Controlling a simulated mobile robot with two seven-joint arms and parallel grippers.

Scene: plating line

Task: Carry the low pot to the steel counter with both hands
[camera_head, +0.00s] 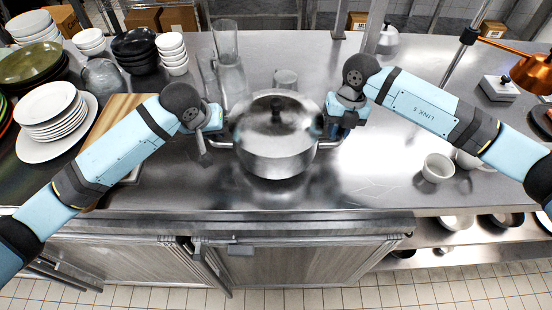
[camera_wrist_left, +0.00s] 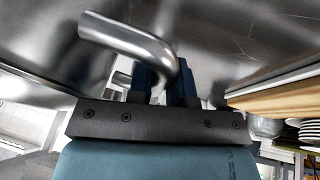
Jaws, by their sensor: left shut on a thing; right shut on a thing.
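The low pot (camera_head: 274,153) is steel, with a lid and a black knob, and is upright over the steel counter (camera_head: 370,190) in the middle of the head view. I cannot tell whether its base touches the counter. My left gripper (camera_head: 211,138) is at the pot's left side, shut on its left handle. In the left wrist view the bent handle (camera_wrist_left: 130,38) passes at the dark fingers (camera_wrist_left: 168,82). My right gripper (camera_head: 334,130) is at the pot's right side, shut on the right handle; its fingertips are partly hidden.
Glass jugs (camera_head: 226,45) and a glass (camera_head: 286,79) stand close behind the pot. Stacked plates (camera_head: 45,105) and a wooden board (camera_head: 118,108) are at left. A white bowl (camera_head: 437,168) is at right. The counter in front of the pot is clear.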

